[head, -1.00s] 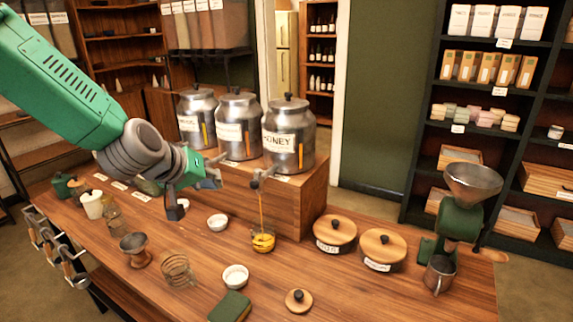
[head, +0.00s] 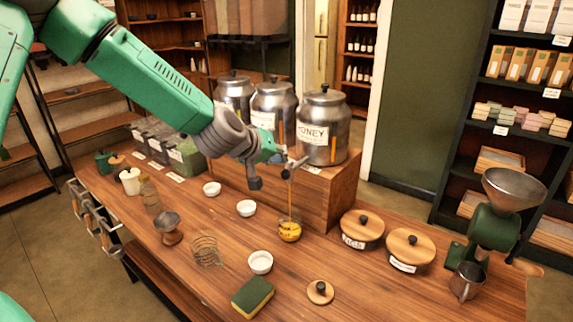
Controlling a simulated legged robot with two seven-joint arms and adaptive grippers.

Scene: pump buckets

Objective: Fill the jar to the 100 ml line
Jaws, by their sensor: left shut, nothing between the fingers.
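A steel urn labelled HONEY (head: 322,135) stands at the right end of the wooden stand. A thin amber stream (head: 290,195) runs from its tap (head: 291,170) into a clear glass jar (head: 290,229) on the counter below. The jar holds golden honey in its lower part; its 100 ml line is too small to read. My left gripper (head: 279,158) is shut and empty, close beside the tap on its left, partly covering it. I cannot tell whether it touches the tap. My right gripper is not in view.
Two more urns (head: 272,107) stand left of the honey urn. White bowls (head: 260,262), a wire coil (head: 207,250), a sponge (head: 253,297) and a small lid (head: 320,292) lie in front. Lidded pots (head: 362,230) and a grinder (head: 497,225) stand right. Bare counter surrounds the jar.

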